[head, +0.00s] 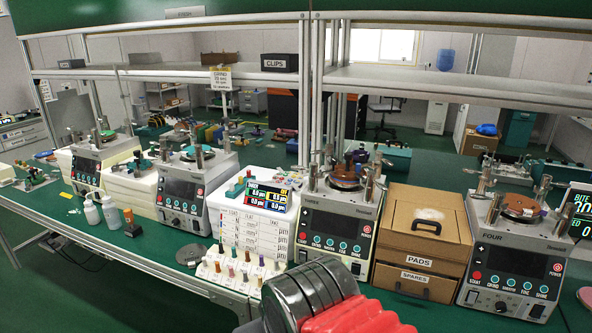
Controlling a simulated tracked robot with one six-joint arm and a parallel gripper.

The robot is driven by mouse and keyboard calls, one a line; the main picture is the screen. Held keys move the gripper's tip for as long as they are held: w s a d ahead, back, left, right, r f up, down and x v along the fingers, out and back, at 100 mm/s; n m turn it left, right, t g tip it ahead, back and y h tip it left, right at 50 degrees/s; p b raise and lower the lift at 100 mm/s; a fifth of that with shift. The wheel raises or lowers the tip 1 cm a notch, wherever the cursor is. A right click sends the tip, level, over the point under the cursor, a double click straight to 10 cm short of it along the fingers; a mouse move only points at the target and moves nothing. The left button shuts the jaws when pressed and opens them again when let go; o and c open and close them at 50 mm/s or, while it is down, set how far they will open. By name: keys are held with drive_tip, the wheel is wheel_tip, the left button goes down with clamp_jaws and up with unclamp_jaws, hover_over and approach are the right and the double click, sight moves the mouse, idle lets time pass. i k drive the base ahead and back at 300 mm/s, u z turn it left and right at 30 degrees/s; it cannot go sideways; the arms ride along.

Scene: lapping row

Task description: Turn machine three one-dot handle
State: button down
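Machine three (336,227) stands on the green bench right of centre, a grey box with a dark front panel marked THREE. A copper-coloured round plate (344,179) lies on its top, with several upright metal posts around it. One post (313,179) stands at the left and another (369,188) at the front right. Dot marks are too small to make out, so I cannot tell which part is the one-dot handle. A grey and red ribbed part, seemingly of my arm, rises at the bottom centre in front of machine three. My gripper's fingers are not visible.
A cardboard PADS box (424,222) stands close against machine three's right side, with machine four (506,258) beyond. A white drawer unit (255,222) stands left. Small coloured-topped bottles (240,268) stand in front of it. An upper shelf (440,80) spans above.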

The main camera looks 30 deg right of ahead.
sight(313, 165)
drive_tip(key=z, duration=0.05)
drive_tip(key=i, duration=1)
